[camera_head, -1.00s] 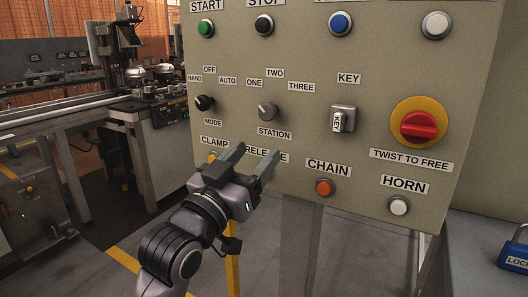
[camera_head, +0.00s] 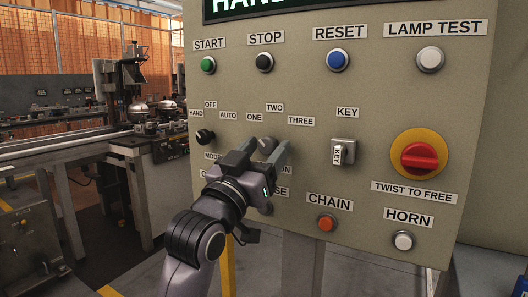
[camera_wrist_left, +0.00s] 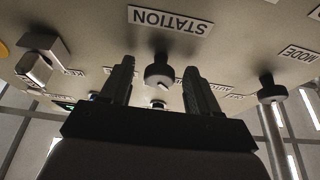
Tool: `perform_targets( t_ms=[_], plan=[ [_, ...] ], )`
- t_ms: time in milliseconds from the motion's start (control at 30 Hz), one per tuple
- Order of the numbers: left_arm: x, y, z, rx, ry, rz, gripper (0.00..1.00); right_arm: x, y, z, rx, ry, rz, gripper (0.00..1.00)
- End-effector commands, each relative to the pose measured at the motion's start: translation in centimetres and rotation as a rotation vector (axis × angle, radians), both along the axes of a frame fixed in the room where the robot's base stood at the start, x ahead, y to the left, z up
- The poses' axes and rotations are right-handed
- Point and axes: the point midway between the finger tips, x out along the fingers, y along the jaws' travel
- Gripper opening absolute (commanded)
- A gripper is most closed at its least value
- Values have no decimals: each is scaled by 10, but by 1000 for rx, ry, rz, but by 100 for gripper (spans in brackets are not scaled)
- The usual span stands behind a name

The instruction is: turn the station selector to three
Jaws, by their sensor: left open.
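The STATION label (camera_wrist_left: 170,20) is upside down there. I cannot tell which number the knob points to. My right gripper is out of view.
The black mode knob (camera_head: 205,137) is to the left and the key switch (camera_head: 343,152) to the right. A red twist-to-free button (camera_head: 419,157) on yellow is further right. The orange chain button (camera_head: 327,223) and white horn button (camera_head: 403,240) are below.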

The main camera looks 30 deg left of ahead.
Motion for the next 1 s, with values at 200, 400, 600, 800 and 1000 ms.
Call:
perform_targets(
  t_ms=[200, 400, 600, 800, 1000],
  plan=[
    [0, 0, 0, 0, 0, 0, 61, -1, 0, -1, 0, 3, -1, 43],
    [0, 0, 0, 0, 0, 0, 5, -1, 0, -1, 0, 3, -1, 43],
    [0, 0, 0, 9, 1, 0, 5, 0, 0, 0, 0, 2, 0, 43],
    [1, 1, 2, 69, 1, 3, 5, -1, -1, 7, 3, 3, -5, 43],
    [1, 2, 3, 202, -1, 1, 5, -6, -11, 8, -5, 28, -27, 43]
  ],
)
